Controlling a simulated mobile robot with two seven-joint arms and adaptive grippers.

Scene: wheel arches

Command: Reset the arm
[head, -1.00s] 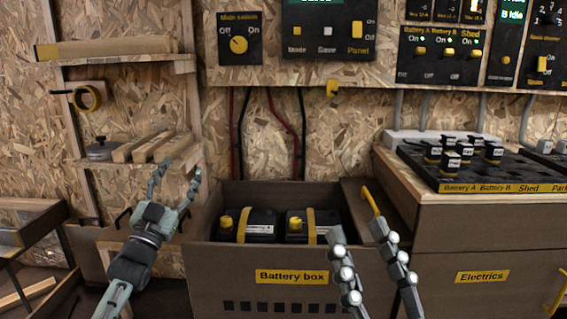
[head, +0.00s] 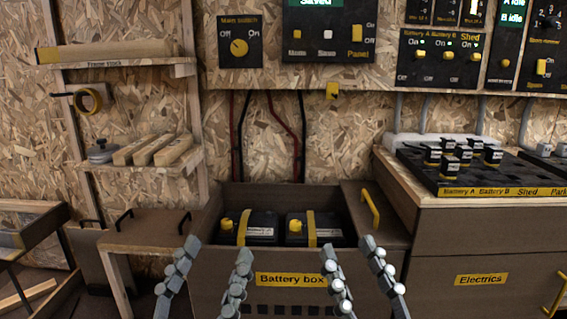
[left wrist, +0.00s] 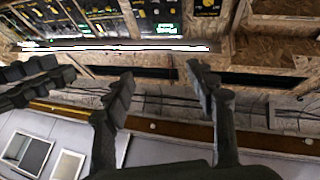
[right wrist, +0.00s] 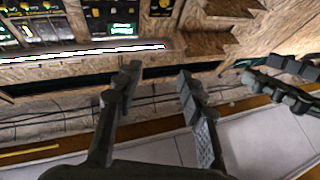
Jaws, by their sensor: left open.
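My left gripper (head: 217,250) is in front of the left part of the battery box (head: 212,255), its two fingers apart and nothing between them. My right gripper (head: 349,249) is in front of the box's right part, also open and empty. The two grippers are side by side at about the same height, fingers pointing up in the head view. In the left wrist view the left fingers (left wrist: 165,82) are spread. In the right wrist view the right fingers (right wrist: 159,75) are spread.
The open battery box holds two black batteries (head: 262,225) with yellow straps. An electrics cabinet (head: 480,240) stands at right. Shelves (head: 125,65) and a low brown surface (head: 150,230) are at left. The panel screen (head: 314,3) reads "Saved".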

